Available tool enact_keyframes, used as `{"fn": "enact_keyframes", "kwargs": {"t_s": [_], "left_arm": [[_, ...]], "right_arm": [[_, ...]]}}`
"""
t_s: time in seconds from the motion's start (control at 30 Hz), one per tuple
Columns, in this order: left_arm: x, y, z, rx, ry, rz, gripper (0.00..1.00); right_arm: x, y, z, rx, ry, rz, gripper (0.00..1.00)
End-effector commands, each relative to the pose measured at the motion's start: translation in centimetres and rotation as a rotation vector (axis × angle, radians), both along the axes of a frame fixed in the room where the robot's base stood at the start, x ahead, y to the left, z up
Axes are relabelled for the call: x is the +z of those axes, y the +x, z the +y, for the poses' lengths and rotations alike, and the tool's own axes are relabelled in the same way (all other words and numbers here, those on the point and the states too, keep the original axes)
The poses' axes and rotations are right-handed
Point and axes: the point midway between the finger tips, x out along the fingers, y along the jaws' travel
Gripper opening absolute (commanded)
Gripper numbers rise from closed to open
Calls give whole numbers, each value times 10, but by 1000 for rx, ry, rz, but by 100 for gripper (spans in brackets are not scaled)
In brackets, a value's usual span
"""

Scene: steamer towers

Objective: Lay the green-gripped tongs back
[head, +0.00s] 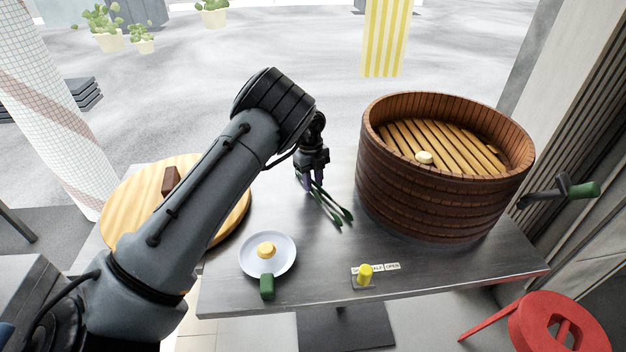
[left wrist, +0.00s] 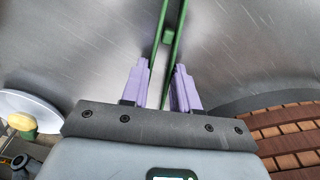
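The green-gripped tongs (head: 332,207) are slim and dark green, with their two grip ends towards the front of the grey table. My left gripper (head: 311,184) points down at their far part, left of the large steamer. In the left wrist view the two green bars of the tongs (left wrist: 168,37) run between the purple fingers of my left gripper (left wrist: 162,75). The fingers are close in on both sides of the bars. Whether the tongs touch the tabletop is hard to tell. My right gripper is not in view.
A brown slatted steamer (head: 440,205) stands right, with a small pale bun (head: 424,158) inside. A white plate (head: 283,262) holds a yellow piece, with a green block (head: 267,286) in front. A yellow knob (head: 365,272) stands near the front edge. A round wooden lid (head: 130,205) lies left.

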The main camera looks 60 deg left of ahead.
Motion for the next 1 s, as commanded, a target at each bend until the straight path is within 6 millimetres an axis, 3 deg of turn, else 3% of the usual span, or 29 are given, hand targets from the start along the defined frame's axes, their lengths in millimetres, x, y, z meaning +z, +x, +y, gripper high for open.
{"fn": "enact_keyframes", "kwargs": {"t_s": [0.03, 0.13, 0.47, 0.67, 1.0], "left_arm": [[0, 0, 0, 0, 0, 0, 37], [0, 0, 0, 0, 0, 0, 52], [4, 0, 0, 0, 0, -1, 52], [29, 0, 3, 0, 0, -2, 52], [91, 0, 9, 0, 0, -3, 52]], "right_arm": [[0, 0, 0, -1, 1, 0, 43], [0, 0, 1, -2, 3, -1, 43], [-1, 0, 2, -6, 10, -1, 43], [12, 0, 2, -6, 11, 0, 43], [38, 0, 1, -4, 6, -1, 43]]}}
